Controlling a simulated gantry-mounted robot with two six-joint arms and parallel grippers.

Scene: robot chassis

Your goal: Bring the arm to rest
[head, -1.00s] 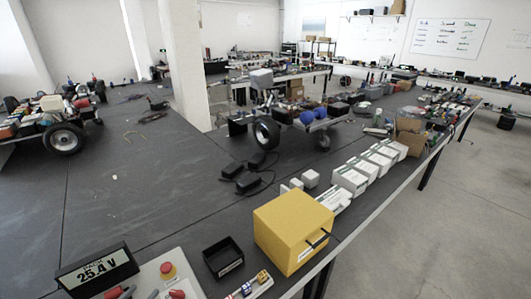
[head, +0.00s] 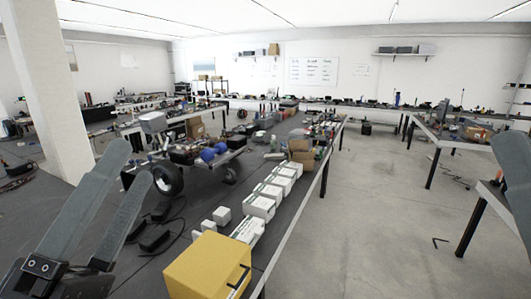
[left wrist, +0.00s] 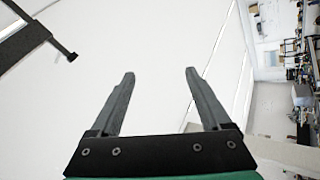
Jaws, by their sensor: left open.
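My left gripper (head: 132,162) is raised at the lower left of the head view, its two grey fingers pointing up. The fingers are apart with nothing between them. In the left wrist view the same gripper (left wrist: 160,72) is open and empty against a pale wall or ceiling. A grey finger-like part of my right gripper (head: 512,165) is cut off by the right edge of the head view. Its jaw state is hidden.
A yellow box (head: 205,266) stands at the front of the dark bench, with several white boxes (head: 260,207) behind it. A wheeled chassis (head: 190,150) sits farther back. A white pillar (head: 48,105) is at left. Open floor (head: 375,215) lies right of the bench.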

